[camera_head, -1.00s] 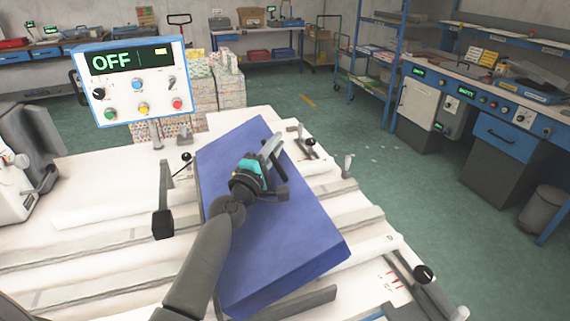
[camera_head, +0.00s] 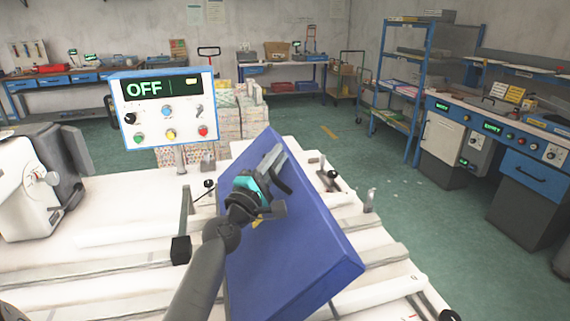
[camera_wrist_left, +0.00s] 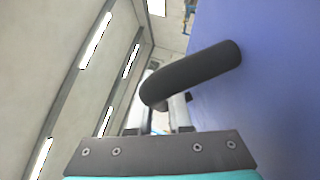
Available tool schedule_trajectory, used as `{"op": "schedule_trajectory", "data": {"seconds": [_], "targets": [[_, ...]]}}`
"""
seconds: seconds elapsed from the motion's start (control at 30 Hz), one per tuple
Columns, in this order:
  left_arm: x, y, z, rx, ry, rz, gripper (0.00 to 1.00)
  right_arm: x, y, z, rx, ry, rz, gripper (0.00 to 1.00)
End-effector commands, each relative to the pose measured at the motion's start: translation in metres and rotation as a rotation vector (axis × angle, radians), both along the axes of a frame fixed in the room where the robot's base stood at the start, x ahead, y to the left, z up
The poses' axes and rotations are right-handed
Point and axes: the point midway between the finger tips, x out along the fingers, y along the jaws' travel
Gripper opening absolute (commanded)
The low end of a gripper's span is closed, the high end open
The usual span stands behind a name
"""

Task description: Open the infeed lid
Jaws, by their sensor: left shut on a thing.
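The infeed lid is a large blue panel (camera_head: 315,235) in the middle of the head view. It stands tilted above the white machine table. My left gripper (camera_head: 272,166) is at the lid's face, near its upper part, shut on the lid's handle. In the left wrist view the handle is a dark curved bar (camera_wrist_left: 195,72) joined to the blue lid face (camera_wrist_left: 265,70). My left gripper's grey plate (camera_wrist_left: 160,150) fills the bottom of that view. The fingertips' exact contact with the handle is hard to see. My right gripper is not in view.
A control panel (camera_head: 163,107) reading OFF stands behind the table at left. A dark lever (camera_head: 181,245) stands just left of the lid. A white machine (camera_head: 30,185) is at far left. Small knobs and clamps (camera_head: 330,180) lie right of the lid.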

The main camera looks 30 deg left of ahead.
Motion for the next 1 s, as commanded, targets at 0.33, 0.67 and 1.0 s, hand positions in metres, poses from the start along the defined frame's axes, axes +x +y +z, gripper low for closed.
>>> {"op": "schedule_trajectory", "data": {"seconds": [0.33, 0.67, 1.0], "targets": [[-0.018, 0.017, 0.023, -0.045, -0.069, 0.007, 0.0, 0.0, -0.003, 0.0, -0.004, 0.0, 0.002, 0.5], [-0.035, 0.032, 0.035, -0.042, -0.068, 0.006, 0.0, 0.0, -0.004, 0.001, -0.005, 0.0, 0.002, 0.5], [-0.05, 0.046, 0.044, -0.037, -0.065, 0.004, 0.0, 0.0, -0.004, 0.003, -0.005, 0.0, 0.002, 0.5]]}}
